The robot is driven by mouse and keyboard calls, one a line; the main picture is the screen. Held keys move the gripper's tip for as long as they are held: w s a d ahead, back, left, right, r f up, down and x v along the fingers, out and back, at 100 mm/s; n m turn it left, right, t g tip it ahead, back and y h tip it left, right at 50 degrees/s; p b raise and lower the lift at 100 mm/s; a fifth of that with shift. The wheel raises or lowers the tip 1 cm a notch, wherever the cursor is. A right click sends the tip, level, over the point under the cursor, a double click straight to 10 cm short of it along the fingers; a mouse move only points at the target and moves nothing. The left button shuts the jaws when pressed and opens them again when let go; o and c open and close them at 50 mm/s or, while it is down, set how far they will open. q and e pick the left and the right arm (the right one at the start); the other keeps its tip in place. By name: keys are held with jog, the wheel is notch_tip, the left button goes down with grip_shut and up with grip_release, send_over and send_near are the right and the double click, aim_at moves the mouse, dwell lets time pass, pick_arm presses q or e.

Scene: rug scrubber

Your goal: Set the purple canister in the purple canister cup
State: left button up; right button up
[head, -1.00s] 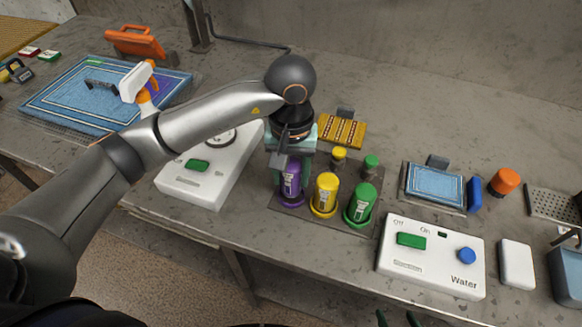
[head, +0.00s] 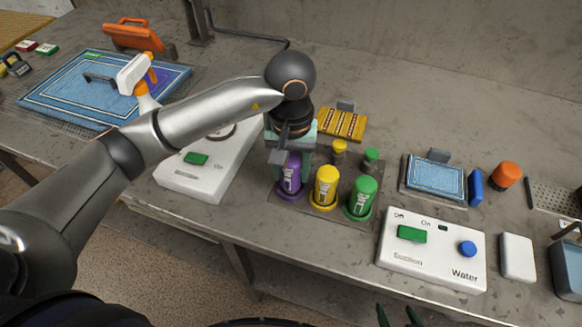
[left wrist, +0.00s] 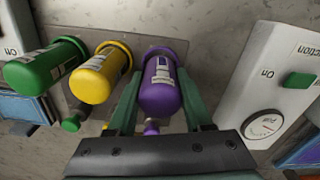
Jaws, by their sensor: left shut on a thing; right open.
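The purple canister (head: 289,174) stands upright with its lower end at the purple canister cup (head: 291,195), a purple ring on a dark mat. I cannot tell whether it is fully seated. My left gripper (head: 291,155) is shut around the canister from above. In the left wrist view the purple canister (left wrist: 159,92) lies between the two green fingers of that gripper (left wrist: 158,108). My right gripper (head: 397,312) shows only its green fingertips at the bottom edge, apart and empty.
A yellow canister (head: 326,184) and a green canister (head: 362,194) stand in their cups just right. Small yellow (head: 339,149) and green (head: 371,158) knobs stand behind them. A white suction box (head: 190,178) is left, a white water box (head: 432,252) front right.

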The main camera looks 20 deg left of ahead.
pick_arm(q)
jog(key=shift+f+b, duration=0.45)
jog(key=o, duration=1.3)
jog(key=shift+o, duration=0.2)
jog(key=shift+r, duration=0.1)
notch_tip(320, 180, up, 12)
jog(key=shift+r, duration=0.15)
